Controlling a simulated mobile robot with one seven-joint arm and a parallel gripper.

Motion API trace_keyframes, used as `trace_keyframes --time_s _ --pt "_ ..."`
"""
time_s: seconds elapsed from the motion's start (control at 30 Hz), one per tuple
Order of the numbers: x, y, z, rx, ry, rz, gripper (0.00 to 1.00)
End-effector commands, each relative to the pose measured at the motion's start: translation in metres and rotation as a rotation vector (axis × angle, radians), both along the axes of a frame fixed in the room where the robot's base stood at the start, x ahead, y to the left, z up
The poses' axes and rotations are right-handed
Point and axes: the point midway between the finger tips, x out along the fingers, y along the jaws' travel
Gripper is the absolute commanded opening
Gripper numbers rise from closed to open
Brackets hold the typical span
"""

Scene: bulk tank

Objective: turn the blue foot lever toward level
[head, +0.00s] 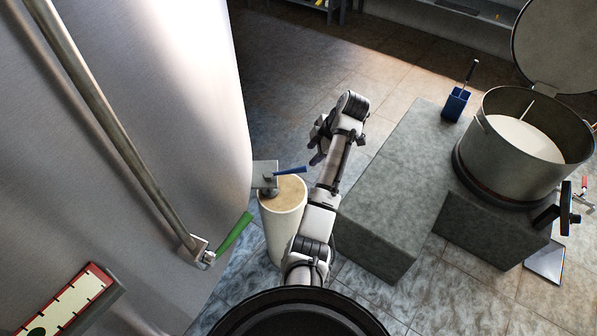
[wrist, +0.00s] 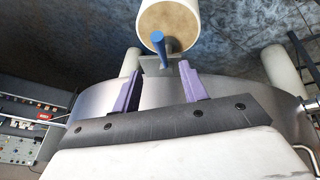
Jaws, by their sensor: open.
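The blue foot lever (head: 291,170) sticks out to the right from a grey metal bracket (head: 264,177) by the steel tank, above a cream cylindrical foot (head: 283,212). In the head view it tilts slightly up to the right. In the wrist view the lever (wrist: 159,50) lies just beyond the fingertips, sideways between them. My gripper (head: 318,157) is right of the lever's free end, apart from it. Its purple fingers (wrist: 160,70) are spread with nothing between them.
The big steel tank (head: 190,90) fills the left, with a green-handled valve (head: 235,232) low on it. A grey stone block (head: 385,190) stands to the right of my arm. A lidded kettle (head: 525,140) and blue holder (head: 456,104) stand farther right. Open floor lies behind.

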Motion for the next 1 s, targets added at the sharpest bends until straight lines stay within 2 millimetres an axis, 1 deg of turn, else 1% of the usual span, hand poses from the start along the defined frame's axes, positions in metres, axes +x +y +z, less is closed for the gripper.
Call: trace_keyframes --time_s 0.03,0.1,0.3,0.4,0.5,0.7,0.93,0.97,1.0 --pt "0.001 0.006 -0.011 0.001 0.006 0.003 0.43" --pt "0.002 0.013 -0.025 0.001 0.006 0.004 0.43" --pt "0.009 0.029 -0.062 0.001 0.006 0.002 0.43" --pt "0.011 0.035 -0.077 0.0 0.004 0.003 0.43" --pt "0.013 0.039 -0.088 0.001 0.004 0.002 0.43" --pt "0.015 0.043 -0.098 0.001 0.002 0.001 0.43" --pt "0.015 0.043 -0.099 0.0 0.002 0.001 0.43" --pt "0.015 0.043 -0.099 0.0 0.002 0.001 0.41" --pt "0.015 0.043 -0.099 0.0 0.002 0.001 0.35"
